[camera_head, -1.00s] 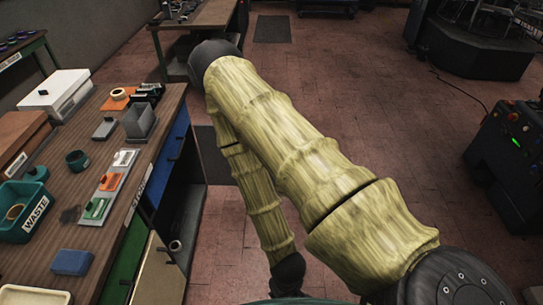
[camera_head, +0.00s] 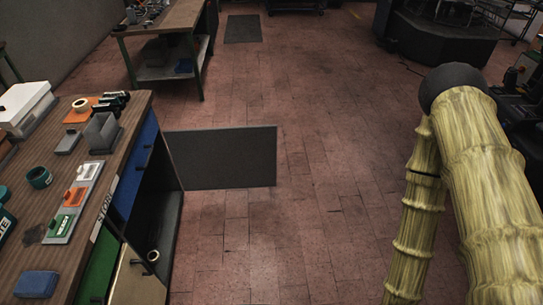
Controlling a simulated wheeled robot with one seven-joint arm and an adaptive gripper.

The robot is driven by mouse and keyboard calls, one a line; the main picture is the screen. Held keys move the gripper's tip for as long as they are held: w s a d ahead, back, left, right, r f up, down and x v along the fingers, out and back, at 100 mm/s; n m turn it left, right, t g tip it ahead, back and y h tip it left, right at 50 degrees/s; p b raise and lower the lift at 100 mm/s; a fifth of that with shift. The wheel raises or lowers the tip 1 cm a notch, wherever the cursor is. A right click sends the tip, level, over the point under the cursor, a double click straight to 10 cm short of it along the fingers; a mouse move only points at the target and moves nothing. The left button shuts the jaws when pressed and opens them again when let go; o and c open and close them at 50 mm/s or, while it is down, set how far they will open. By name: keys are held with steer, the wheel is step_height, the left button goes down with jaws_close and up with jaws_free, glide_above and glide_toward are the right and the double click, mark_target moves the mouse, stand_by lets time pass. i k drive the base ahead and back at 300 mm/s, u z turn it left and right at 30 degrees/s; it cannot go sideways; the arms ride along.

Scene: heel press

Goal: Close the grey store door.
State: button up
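A flat dark grey panel (camera_head: 222,158) with a thin pale rim juts out from the front of the workbench cabinet over the red floor. It looks like the grey store door, standing wide open. Its left edge meets the cabinet, and the hinge is not clear. Beside it the cabinet front shows a dark opening (camera_head: 168,195). A label (camera_head: 103,222), partly readable as "STORE", is on the bench edge. My gripper is out of view. My yellow-sleeved arm fills the right side, well apart from the panel.
The cabinet has a blue front (camera_head: 140,165) with a dark handle and a green front (camera_head: 101,268). The wooden worktop (camera_head: 22,262) carries several small items. A second bench (camera_head: 172,18) stands behind. The floor between panel and arm is clear.

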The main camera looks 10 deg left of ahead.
mark_target(236, 157)
steer(key=z, duration=0.2)
steer(key=i, duration=5.35)
steer(key=u, duration=4.1)
steer(key=i, duration=0.55)
steer(key=u, duration=0.05)
